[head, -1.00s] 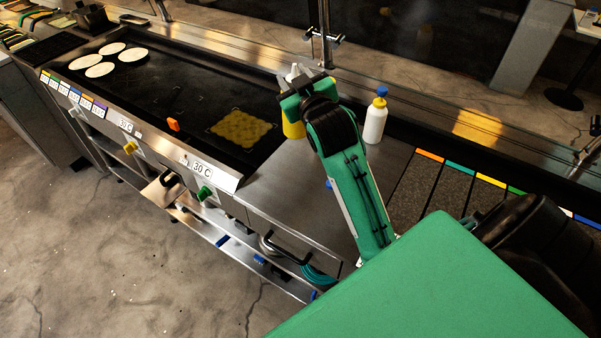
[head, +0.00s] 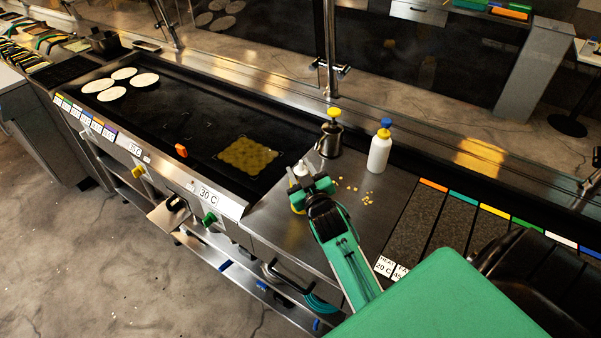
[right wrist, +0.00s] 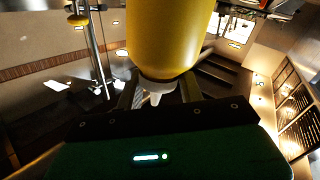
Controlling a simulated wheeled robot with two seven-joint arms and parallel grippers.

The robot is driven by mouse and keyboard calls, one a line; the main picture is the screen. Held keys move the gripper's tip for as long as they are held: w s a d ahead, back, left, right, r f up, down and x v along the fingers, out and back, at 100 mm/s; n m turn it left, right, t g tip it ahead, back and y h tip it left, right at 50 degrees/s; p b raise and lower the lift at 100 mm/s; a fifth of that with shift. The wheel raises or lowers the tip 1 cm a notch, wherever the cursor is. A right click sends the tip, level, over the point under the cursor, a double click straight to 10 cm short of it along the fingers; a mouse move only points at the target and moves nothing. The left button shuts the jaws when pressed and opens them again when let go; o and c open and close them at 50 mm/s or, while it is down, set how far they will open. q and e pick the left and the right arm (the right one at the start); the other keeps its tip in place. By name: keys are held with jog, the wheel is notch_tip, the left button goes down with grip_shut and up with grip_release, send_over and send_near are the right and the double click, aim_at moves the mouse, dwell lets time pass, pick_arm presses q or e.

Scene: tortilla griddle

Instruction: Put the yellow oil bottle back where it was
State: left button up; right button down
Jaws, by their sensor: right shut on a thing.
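The yellow oil bottle (right wrist: 165,40) fills the top middle of the right wrist view, its white nozzle below its body. My right gripper (head: 304,184) is shut on it. In the head view, a small yellow part of the bottle (head: 297,209) and its white tip show beside the jaws; the gripper hides most of it. The gripper is over the steel counter (head: 275,228), just right of the griddle. I cannot tell whether the bottle's base touches the counter. My left gripper is not in view.
Yellow bits (head: 366,198) lie on the counter. The griddle (head: 190,112) holds a yellow patch (head: 247,156) and several tortillas (head: 144,80).

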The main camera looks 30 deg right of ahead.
jog(key=shift+f, duration=0.65)
jog(key=c, duration=0.9)
grip_release()
jog(key=shift+f, duration=0.1)
jog(key=shift+s+a, duration=0.1)
jog(key=shift+s, duration=0.2)
jog(key=shift+b+v, duration=1.6)
jog(key=shift+v, duration=4.1)
